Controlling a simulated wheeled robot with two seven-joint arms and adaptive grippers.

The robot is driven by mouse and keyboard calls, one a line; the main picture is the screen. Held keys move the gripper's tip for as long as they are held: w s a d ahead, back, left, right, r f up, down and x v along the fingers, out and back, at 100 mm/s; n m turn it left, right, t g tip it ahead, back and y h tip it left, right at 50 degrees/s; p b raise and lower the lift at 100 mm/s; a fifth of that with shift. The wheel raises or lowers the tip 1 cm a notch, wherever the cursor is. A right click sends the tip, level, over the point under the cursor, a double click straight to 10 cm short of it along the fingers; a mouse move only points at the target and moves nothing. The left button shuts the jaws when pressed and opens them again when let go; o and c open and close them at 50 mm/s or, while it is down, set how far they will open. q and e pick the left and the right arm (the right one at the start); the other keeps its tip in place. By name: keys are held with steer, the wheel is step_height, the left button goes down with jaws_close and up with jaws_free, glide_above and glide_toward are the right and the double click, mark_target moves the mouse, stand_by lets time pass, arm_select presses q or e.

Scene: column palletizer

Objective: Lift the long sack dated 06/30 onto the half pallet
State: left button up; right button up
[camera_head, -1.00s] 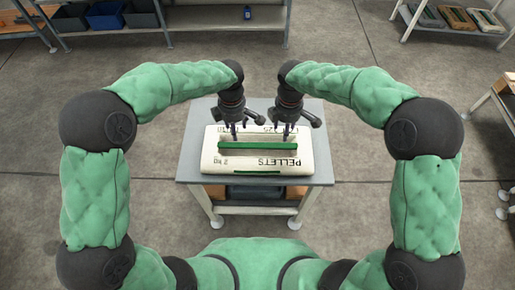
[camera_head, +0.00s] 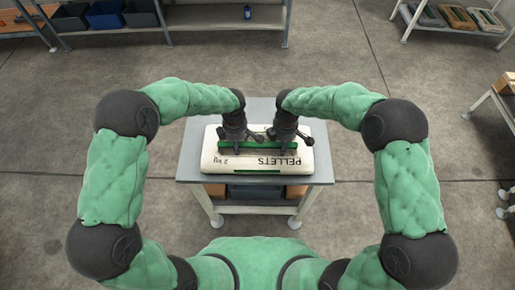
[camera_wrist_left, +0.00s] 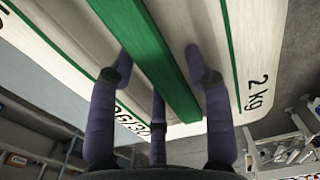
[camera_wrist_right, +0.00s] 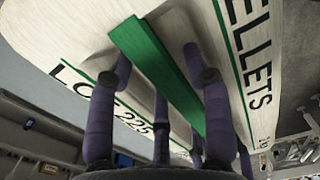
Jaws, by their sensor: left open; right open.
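A long white sack (camera_head: 310,163) lettered PELLETS lies flat on a grey cart top (camera_head: 186,170). A green bar (camera_head: 258,151) runs lengthwise along its top; it also shows in the left wrist view (camera_wrist_left: 150,55). Print that looks like 06/30 (camera_wrist_left: 138,124) is partly hidden by a finger. The right wrist view shows lot 225 print. My left gripper (camera_head: 236,147) is open, its fingers on both sides of the bar's left part. My right gripper (camera_head: 282,147) is open, its fingers straddling the bar's right part. I cannot make out a half pallet.
Brown boxes (camera_head: 214,190) sit on the cart's lower shelf. A shelf with dark and blue bins (camera_head: 105,15) stands at the back left. A rack with several flat packs (camera_head: 458,18) is at the back right. Another stand (camera_head: 492,98) is at the right edge. The floor between is clear.

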arm_select(q)
jaws_close()
arm_select(e)
jaws_close()
arm_select(q)
steer(key=shift+w+r, duration=0.15)
arm_select(e)
steer(key=shift+w+r, duration=0.15)
steer(key=shift+r, duration=0.1)
